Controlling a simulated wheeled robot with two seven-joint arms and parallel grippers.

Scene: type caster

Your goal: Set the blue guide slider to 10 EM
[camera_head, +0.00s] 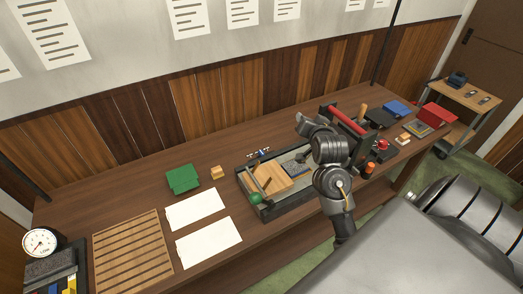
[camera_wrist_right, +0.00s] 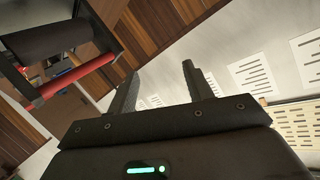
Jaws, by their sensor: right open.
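A small blue piece (camera_head: 258,153), which looks like the guide slider, sits at the back left edge of the grey type caster tray (camera_head: 290,203) on the bench. Its scale is too small to read. The caster also holds a wooden block (camera_head: 268,180) and a green knob (camera_head: 256,198). The slider does not show there. My left gripper is out of view.
A press with a red bar (camera_head: 349,121) stands right of the caster; the red bar (camera_wrist_right: 75,78) also shows in the wrist view. A green block (camera_head: 182,179), white sheets (camera_head: 208,242), a slatted wooden rack (camera_head: 132,250) and a dial gauge (camera_head: 40,242) lie left.

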